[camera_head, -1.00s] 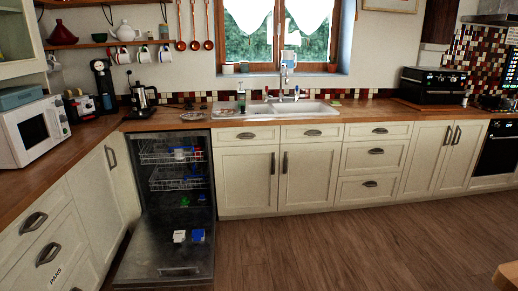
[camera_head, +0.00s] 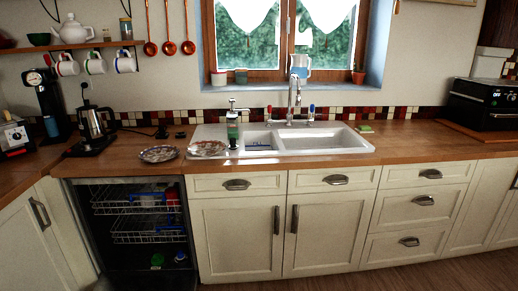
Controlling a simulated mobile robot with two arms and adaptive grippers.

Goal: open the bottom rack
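The dishwasher stands at the lower left with its front open, and its dark inside (camera_head: 125,258) shows. Its upper wire rack (camera_head: 125,203) and the wire rack below it (camera_head: 135,236) are both inside the cavity, with a few blue and red items at their right side. Green and blue items (camera_head: 157,261) sit lower in the cavity. The bottom of the cavity and the door are cut off by the lower picture edge. Neither of my grippers is in view.
The wooden counter (camera_head: 420,143) runs above the dishwasher and cabinets. A kettle (camera_head: 92,125) stands at left. Closed cream cabinets (camera_head: 238,235) stand right of the dishwasher. Little floor shows at lower right.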

